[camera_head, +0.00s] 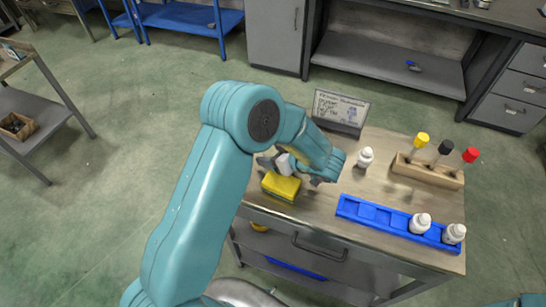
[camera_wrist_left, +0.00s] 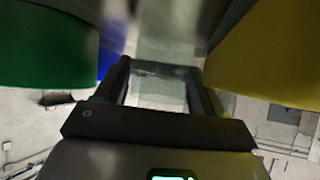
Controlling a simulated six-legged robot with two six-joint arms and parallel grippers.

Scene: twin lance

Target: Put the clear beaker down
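My left gripper (camera_head: 290,168) is low over the left part of the bench top, just behind a yellow block (camera_head: 281,187). In the left wrist view the two dark fingers (camera_wrist_left: 162,85) stand apart, with a see-through, glassy thing between them that looks like the clear beaker (camera_wrist_left: 160,72). The fingers appear closed on its sides. In the head view only a pale patch shows at the gripper, and the arm hides most of the beaker. I cannot tell whether its base touches the bench. My right gripper is out of view.
The bench (camera_head: 385,189) also holds a sign (camera_head: 340,110), a white bottle (camera_head: 364,157), a wooden rack (camera_head: 428,170) with coloured caps, and a blue tray (camera_head: 385,216) with two white bottles. Blurred green (camera_wrist_left: 45,45) and yellow (camera_wrist_left: 265,50) shapes flank the fingers in the wrist view.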

